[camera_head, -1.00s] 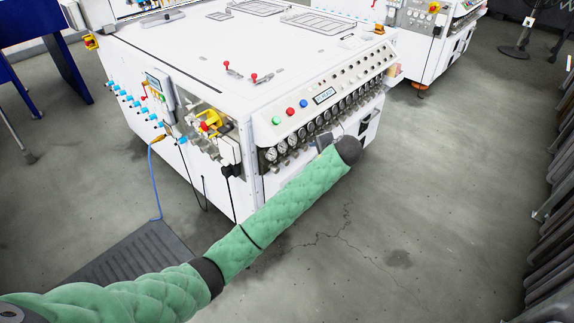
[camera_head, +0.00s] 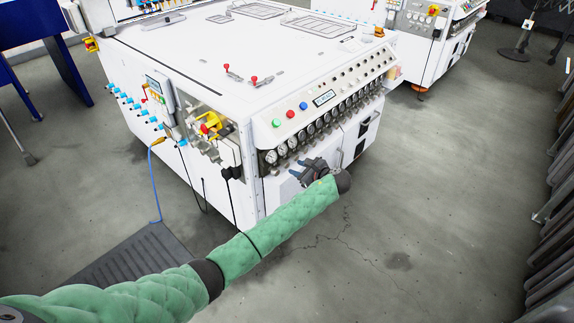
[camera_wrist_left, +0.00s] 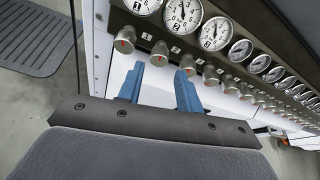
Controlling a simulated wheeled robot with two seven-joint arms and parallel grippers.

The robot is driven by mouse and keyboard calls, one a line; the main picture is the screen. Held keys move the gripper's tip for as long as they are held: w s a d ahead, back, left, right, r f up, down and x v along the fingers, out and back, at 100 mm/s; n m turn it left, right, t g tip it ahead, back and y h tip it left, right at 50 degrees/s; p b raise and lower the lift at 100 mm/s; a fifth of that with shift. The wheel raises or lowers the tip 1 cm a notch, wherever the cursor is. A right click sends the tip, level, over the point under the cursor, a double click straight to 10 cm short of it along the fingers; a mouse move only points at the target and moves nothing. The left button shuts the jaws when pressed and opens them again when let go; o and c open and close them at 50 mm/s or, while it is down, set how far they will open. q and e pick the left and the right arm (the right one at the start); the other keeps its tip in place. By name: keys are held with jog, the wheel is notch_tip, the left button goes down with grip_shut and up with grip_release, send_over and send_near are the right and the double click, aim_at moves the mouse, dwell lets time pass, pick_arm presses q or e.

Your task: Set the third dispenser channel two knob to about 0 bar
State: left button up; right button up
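A row of silver knobs (camera_wrist_left: 160,54) with red marks sits under round white gauges (camera_wrist_left: 183,16) on the white machine's front. In the left wrist view, small number labels show beside the nearest knobs. I cannot tell which knobs belong to the third dispenser. The gauge readings are too small to read surely. My left gripper (camera_head: 301,167) is in front of the machine, below the gauge row. In the left wrist view its two blue fingers (camera_wrist_left: 160,70) are spread, with nothing between them, pointing toward the nearest knobs and apart from them. My right gripper is out of view.
The white machine (camera_head: 190,50) carries green, red and blue buttons and a small display (camera_head: 324,97) above the gauges. A yellow-and-red switch (camera_head: 209,124) and a blue cable (camera_head: 155,180) are on its left side. Open concrete floor (camera_head: 440,190) lies to the right.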

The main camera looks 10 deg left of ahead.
aim_at(287, 164)
pick_arm(q)
jog(key=shift+x, duration=3.55)
jog(key=shift+c, duration=0.3)
jog(key=c, duration=0.6)
